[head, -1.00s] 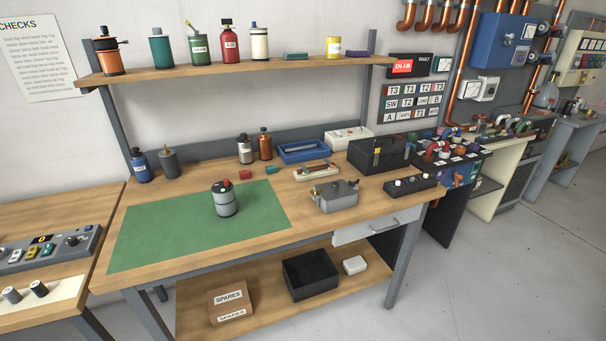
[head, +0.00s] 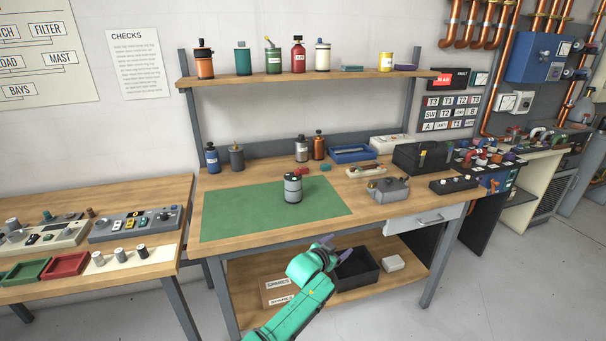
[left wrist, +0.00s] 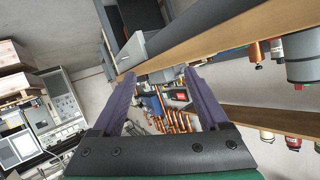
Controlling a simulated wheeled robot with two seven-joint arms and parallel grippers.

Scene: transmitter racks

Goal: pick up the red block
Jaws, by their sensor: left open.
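A small red block (head: 307,169) lies on the workbench just behind the green mat, partly crowded by a grey canister with a dark top. A second red piece seems to sit right beside it; they are too small to separate well. My left gripper (head: 337,247) is in front of the bench, below the top's front edge and well short of the block. In the left wrist view its purple fingers (left wrist: 158,78) are spread with nothing gripped between them. I cannot make out the red block in that view. My right gripper is not in view.
The grey canister (head: 293,189) stands on the green mat (head: 240,217). A teal block (head: 325,167) lies right of the red one, with a grey metal box (head: 388,189) further right. A shelf (head: 290,76) overhangs the back. A black bin (head: 357,270) sits on the lower shelf.

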